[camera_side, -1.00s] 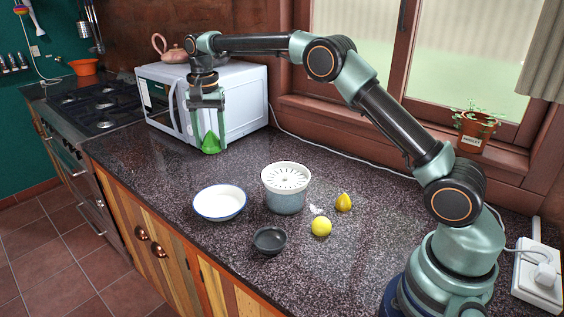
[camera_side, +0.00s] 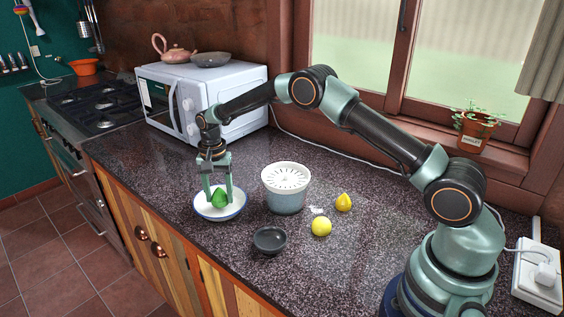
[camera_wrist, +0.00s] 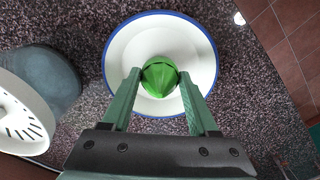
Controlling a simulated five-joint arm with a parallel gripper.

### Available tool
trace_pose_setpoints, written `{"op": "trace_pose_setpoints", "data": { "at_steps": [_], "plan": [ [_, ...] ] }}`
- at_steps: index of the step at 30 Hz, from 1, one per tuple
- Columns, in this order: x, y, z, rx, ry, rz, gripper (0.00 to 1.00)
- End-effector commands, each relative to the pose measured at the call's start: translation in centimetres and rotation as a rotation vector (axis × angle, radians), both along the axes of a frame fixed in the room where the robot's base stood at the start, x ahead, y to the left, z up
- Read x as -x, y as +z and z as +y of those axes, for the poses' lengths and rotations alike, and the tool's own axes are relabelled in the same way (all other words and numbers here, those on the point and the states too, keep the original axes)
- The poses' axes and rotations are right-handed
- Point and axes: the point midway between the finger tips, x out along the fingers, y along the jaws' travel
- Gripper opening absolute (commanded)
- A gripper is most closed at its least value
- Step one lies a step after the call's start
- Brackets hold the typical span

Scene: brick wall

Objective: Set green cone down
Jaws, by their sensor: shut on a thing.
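The green cone (camera_side: 219,197) is between the fingers of my gripper (camera_side: 218,199), which is shut on it. In the wrist view the cone (camera_wrist: 159,77) shows its ridged green surface between both fingertips (camera_wrist: 158,84). The cone is over the inside of a white dish with a blue rim (camera_side: 232,213). The dish also shows in the wrist view (camera_wrist: 124,45), around the cone. I cannot tell whether the cone touches the dish's bottom.
A white and grey scale-like tub (camera_side: 285,197) stands right of the dish. A white microwave (camera_side: 235,98) stands behind. Counter between the dish and the microwave is clear.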

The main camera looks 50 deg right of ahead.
Motion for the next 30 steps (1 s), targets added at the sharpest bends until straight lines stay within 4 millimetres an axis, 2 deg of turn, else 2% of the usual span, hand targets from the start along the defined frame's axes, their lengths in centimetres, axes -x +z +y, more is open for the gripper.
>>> {"op": "trace_pose_setpoints", "data": {
  "at_steps": [3, 14, 15, 17, 26, 30],
  "plan": [
    [0.01, -1.35, 0.0, 0.0, 0.0, 0.0, 0.07],
    [-0.01, -1.67, 0.0, 0.0, 0.0, -0.001, 0.07],
    [-0.02, -1.7, 0.0, 0.0, 0.0, -0.001, 0.68],
    [-0.02, -1.67, 0.0, 0.0, 0.0, -0.001, 0.9],
    [-0.02, -1.61, 0.0, 0.0, 0.0, -0.001, 0.9],
    [-0.05, -0.81, 0.0, 0.0, 0.0, -0.002, 0.9]
  ]
}}
